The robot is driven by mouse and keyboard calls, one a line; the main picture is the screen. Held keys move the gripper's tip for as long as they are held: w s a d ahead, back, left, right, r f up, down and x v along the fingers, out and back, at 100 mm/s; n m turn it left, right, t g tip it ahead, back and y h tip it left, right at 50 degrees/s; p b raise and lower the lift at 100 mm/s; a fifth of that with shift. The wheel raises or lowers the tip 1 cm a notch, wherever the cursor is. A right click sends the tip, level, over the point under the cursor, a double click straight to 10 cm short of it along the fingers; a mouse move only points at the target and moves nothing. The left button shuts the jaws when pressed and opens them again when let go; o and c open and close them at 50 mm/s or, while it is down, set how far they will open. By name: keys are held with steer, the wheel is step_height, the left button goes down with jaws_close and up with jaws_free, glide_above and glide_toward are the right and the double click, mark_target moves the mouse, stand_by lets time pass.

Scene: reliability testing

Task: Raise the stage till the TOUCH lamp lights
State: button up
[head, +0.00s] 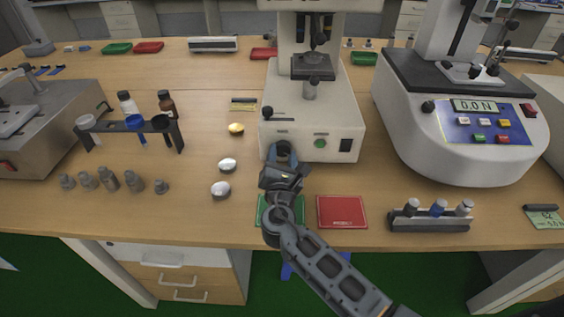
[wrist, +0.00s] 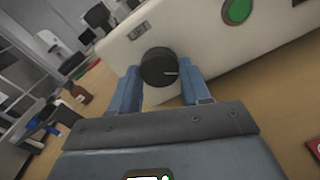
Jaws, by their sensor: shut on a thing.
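The white tester (head: 340,115) stands at the table's middle, with a dark stage (head: 312,67) on a short grey post under its upper head. My gripper (head: 283,160) is at the lower left of the tester's front. In the wrist view its two blue fingers are shut on a round black knob (wrist: 159,67) with a pale index line pointing right. A round green disc (head: 320,142) sits on the front panel, right of the knob; it also shows in the wrist view (wrist: 238,10). I cannot read its label or tell whether it is lit.
A black switch (head: 346,145) is at the panel's right. Green (head: 268,210) and red (head: 342,211) trays lie in front, the green one partly under my arm. A larger machine (head: 455,125) stands right; a bottle rack (head: 130,128) and metal pieces are left.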

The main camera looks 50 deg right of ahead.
steer(key=m+b, duration=0.2)
steer(key=m, duration=0.1)
steer(key=m+b, duration=0.1)
steer(key=shift+f+m+b, duration=0.25)
steer(key=shift+m+b, duration=0.15)
steer(key=m+b, duration=0.3)
steer(key=shift+m, duration=0.3)
steer(key=m+b, duration=0.4)
steer(key=shift+r+m+b, duration=0.2)
steer(key=shift+m+b, duration=0.9)
steer(key=shift+m, duration=0.2)
steer(key=o, duration=1.1)
steer(key=shift+r, duration=0.1)
steer(key=shift+c, duration=0.2)
steer(key=shift+v, duration=3.95)
